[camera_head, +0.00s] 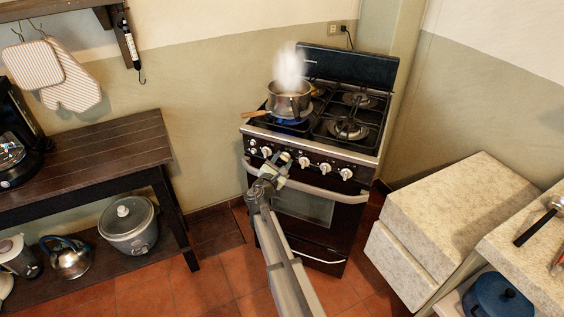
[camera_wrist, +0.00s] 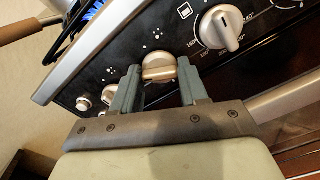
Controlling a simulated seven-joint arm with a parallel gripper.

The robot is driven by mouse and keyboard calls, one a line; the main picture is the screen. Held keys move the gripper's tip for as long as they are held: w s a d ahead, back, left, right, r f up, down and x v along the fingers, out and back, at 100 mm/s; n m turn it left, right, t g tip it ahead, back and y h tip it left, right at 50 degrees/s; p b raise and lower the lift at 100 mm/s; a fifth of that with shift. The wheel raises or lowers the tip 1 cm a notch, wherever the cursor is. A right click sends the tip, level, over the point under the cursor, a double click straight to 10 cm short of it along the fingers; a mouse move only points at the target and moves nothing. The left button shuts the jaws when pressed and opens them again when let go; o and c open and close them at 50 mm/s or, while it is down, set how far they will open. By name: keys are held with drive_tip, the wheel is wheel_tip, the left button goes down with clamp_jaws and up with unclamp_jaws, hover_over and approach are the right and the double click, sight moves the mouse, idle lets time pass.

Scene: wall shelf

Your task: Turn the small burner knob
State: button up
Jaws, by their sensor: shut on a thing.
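The stove (camera_head: 320,130) has a row of pale knobs along its dark front panel. The small burner knob (camera_wrist: 158,68) is a round pale knob with a raised bar, and it sits between my fingertips in the wrist view. My gripper (camera_wrist: 158,84) is shut on it, with one finger on each side. In the head view my gripper (camera_head: 281,165) reaches the panel from the front and partly covers the knob there. The bar of the knob looks near level in the wrist view.
A larger knob with a number scale (camera_wrist: 220,28) is close on the right; small buttons (camera_wrist: 82,103) are on the left. The oven handle (camera_head: 325,194) runs below the panel.

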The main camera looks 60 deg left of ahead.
drive_tip(key=m, duration=0.6)
drive_tip(key=shift+m, duration=0.3)
drive_tip(key=m, duration=0.6)
idle(0.3)
drive_tip(key=o, duration=1)
drive_tip(key=shift+o, duration=0.2)
drive_tip(key=shift+s+d, duration=0.1)
drive_tip(key=v, duration=1.3)
drive_tip(key=shift+s+d, duration=0.2)
drive_tip(key=shift+s, duration=0.05)
